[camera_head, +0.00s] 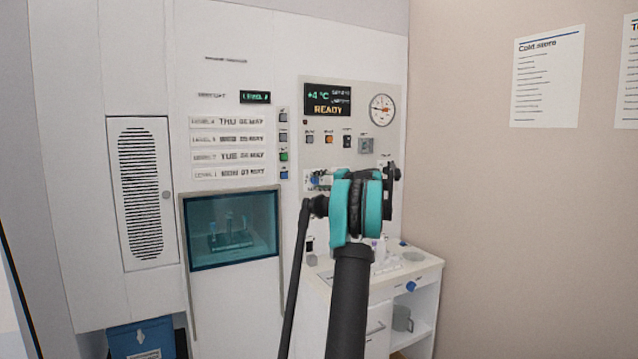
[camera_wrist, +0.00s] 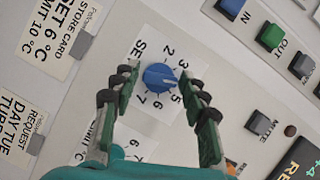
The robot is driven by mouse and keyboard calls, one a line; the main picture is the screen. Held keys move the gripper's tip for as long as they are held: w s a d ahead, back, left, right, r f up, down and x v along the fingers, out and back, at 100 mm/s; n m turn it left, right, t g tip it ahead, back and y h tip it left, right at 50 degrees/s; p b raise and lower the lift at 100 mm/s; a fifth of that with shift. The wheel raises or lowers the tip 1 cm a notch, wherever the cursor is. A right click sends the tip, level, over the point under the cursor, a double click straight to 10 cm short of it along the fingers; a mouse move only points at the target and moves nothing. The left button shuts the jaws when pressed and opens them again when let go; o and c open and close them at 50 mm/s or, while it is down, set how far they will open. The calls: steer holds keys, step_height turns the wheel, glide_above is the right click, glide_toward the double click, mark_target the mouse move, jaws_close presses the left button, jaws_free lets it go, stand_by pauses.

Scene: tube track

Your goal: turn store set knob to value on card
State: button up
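The blue store set knob (camera_wrist: 160,78) is on a white numbered plate in the wrist view. Its pale mark points toward the right of the picture, between the printed 3 and 5. The store card (camera_wrist: 62,28) at upper left reads SET 6 °C. My gripper (camera_wrist: 159,80) is open, with one finger on each side of the knob and a small gap seeming to show on both sides. I cannot tell how far the fingertips stand from the panel. In the head view my arm and gripper hide part of the panel around the knob.
A display (camera_head: 328,99) reads +4 °C and READY, beside a round gauge (camera_head: 382,110). Buttons (camera_wrist: 271,37) and a mute button (camera_wrist: 258,123) are near the right finger. A request card (camera_wrist: 22,122) is at lower left. A white counter (camera_head: 425,262) stands below the panel.

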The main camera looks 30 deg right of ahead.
steer(key=c, duration=0.8)
steer(key=shift+o, duration=0.2)
steer(key=m+t+y, duration=0.1)
steer(key=m, duration=0.2)
steer(key=shift+f, duration=0.1)
steer(key=m+t, duration=0.1)
steer(key=m, duration=0.3)
steer(key=shift+f+t, duration=0.1)
steer(key=shift+t, duration=0.3)
steer(key=m, duration=0.2)
steer(key=m+t, duration=0.1)
steer(key=m, duration=0.2)
steer(key=shift+f+t, duration=0.1)
steer(key=shift+t, duration=0.2)
steer(key=shift+a+m+t+h, duration=0.1)
steer(key=shift+m+t+h, duration=0.4)
steer(key=shift+m, duration=0.7)
steer(key=shift+m+t+h, duration=0.3)
steer(key=shift+m+h, duration=0.3)
steer(key=shift+m, duration=0.6)
